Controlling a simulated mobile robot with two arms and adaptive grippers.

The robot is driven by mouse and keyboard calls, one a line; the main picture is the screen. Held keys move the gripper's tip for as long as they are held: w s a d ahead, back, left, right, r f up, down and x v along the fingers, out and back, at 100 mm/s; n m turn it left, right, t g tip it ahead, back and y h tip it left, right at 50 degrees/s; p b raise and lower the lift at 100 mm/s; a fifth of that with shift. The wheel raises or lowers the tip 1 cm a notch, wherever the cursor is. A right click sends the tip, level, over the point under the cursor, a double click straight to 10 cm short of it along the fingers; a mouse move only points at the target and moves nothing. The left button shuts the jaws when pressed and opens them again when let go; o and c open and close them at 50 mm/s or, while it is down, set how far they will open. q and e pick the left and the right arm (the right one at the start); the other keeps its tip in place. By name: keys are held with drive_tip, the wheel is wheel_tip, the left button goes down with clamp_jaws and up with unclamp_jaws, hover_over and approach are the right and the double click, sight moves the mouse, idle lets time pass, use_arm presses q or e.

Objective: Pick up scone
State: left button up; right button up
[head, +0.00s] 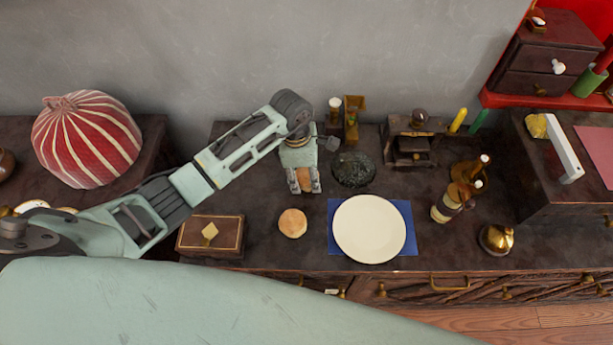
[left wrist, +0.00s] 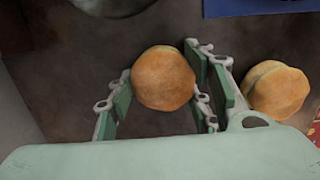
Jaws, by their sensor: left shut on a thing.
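My left gripper (head: 304,188) points down over the dark counter, behind and slightly right of a loose scone. It is shut on a round, golden-brown scone (head: 305,177), which is partly hidden by the fingers. In the left wrist view, the held scone (left wrist: 163,78) sits between the two fingers of the gripper (left wrist: 160,82). A second scone (head: 292,223) lies free on the counter, left of the white plate. It also shows in the left wrist view (left wrist: 276,90), to the right of and outside the fingers. My right gripper is not in view.
An empty white plate (head: 369,229) stands on a blue mat (head: 411,244) right of the loose scone. A wooden box (head: 210,236) is to the left. A dark round bowl-like thing (head: 353,170) is close right of my gripper. Bottles (head: 448,207) and a brass bell-like object (head: 496,239) stand further right.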

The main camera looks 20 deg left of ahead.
use_arm(q)
drive_tip(key=c, duration=0.4)
drive_tip(key=shift+o, duration=0.2)
